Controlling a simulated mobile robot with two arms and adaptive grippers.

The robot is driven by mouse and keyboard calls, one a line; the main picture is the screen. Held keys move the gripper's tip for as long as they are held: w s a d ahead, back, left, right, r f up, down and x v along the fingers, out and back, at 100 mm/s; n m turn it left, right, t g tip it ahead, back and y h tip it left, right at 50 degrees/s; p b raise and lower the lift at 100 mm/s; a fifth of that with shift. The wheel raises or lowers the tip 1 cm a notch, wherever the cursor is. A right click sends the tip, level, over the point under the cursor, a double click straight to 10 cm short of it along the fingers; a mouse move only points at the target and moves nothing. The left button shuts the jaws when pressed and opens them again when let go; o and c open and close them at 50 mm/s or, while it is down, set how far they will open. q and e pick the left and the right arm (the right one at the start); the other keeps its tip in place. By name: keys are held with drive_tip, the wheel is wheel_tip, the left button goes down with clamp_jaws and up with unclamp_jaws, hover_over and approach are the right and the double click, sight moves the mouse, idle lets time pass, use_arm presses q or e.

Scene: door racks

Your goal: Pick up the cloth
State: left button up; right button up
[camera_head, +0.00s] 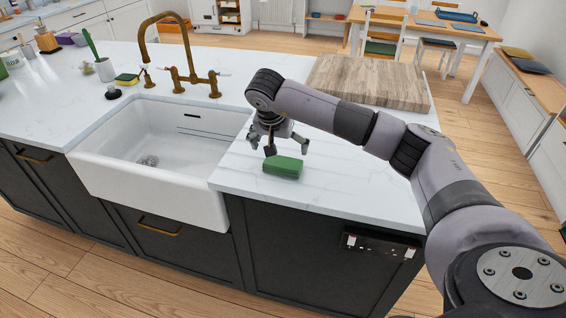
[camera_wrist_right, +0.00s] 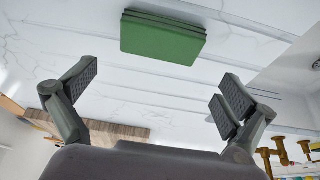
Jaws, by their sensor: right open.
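A green folded cloth (camera_head: 283,167) lies on the white countertop (camera_head: 330,180), right of the sink and near the front edge. It also shows in the right wrist view (camera_wrist_right: 163,38) as a layered green block at the top of the picture, ahead of the fingers. My right gripper (camera_head: 278,142) is open and empty, above the counter just behind the cloth. In the wrist view its two fingers (camera_wrist_right: 158,98) are spread wide, with bare counter between them. The gripper appears apart from the cloth. My left gripper is not in view.
A white sink (camera_head: 150,165) with a brass faucet (camera_head: 185,75) lies to the left. A wooden board (camera_head: 370,80) is behind the gripper on the counter. The counter right of the cloth is clear.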

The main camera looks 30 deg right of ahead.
sight(283, 162)
drive_tip(key=x, duration=0.2)
drive_tip(key=shift+w+f, duration=0.1)
drive_tip(key=shift+f, duration=0.15)
drive_tip(key=x, duration=0.1)
drive_tip(key=p+x, duration=0.2)
drive_tip(key=x, duration=0.1)
drive_tip(key=shift+s+a+f, duration=0.15)
drive_tip(key=shift+s+f, duration=0.05)
drive_tip(key=shift+s, duration=0.15)
drive_tip(key=shift+w+f+p, duration=0.2)
drive_tip(key=shift+f+p, duration=0.1)
drive_tip(key=shift+f, duration=0.2)
drive_tip(key=c, duration=0.9)
drive_tip(key=shift+o, duration=0.2)
drive_tip(key=shift+r, duration=0.15)
drive_tip(key=shift+r, duration=0.5)
wheel_tip(283, 162, up, 19)
drive_tip(key=b, duration=0.4)
drive_tip(key=shift+f, duration=0.1)
